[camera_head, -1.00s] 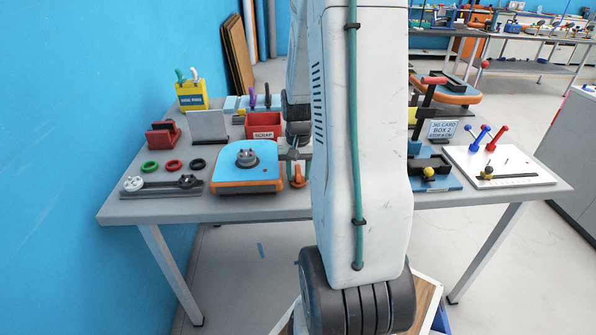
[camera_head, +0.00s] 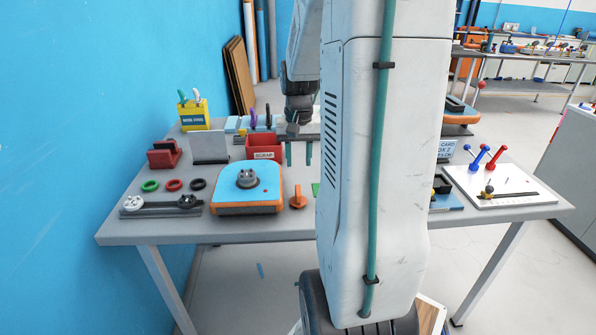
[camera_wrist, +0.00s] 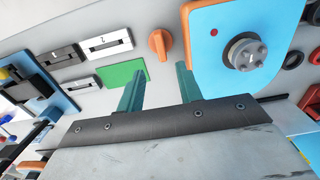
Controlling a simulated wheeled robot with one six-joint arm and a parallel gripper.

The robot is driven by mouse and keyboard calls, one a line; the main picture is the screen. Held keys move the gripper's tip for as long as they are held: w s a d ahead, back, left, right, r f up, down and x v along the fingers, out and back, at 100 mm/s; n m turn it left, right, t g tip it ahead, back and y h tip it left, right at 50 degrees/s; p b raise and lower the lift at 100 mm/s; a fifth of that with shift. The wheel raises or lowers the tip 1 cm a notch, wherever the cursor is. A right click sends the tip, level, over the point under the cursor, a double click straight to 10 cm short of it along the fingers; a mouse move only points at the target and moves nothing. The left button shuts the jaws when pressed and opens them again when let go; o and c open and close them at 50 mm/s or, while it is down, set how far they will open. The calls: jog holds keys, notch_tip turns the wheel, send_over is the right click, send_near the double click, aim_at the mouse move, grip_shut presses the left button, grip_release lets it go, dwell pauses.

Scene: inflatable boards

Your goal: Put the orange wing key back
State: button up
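The orange wing key (camera_head: 298,198) stands on the grey table just right of the orange-and-blue inflatable board in the head view. In the wrist view the orange wing key (camera_wrist: 160,42) lies beyond my fingertips, between a green patch and the board. My gripper (camera_head: 299,155) is above the table, behind the key, with its two teal fingers apart. In the wrist view my gripper (camera_wrist: 160,85) is open with nothing between the fingers. The board (camera_head: 247,195) has a grey round valve (camera_head: 246,179) on its blue top; the valve also shows in the wrist view (camera_wrist: 246,53).
A red scrap bin (camera_head: 263,146) stands behind the board. Green, red and black rings (camera_head: 173,185) lie to its left. My arm hides the table's middle right.

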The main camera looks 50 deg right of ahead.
jog(key=s+a+r+n, duration=0.15)
jog(key=a+r, duration=0.25)
jog(key=a, duration=0.4)
jog(key=a+r+n, duration=0.3)
jog(key=a+r, duration=0.1)
jog(key=a, duration=0.5)
jog(key=s+a+r+n+t, duration=0.1)
jog(key=s+a+n, duration=0.4)
jog(key=s+a, duration=0.6)
jog(key=shift+a, duration=1.15)
jog(key=shift+r+n, duration=0.1)
jog(key=shift+n, duration=0.15)
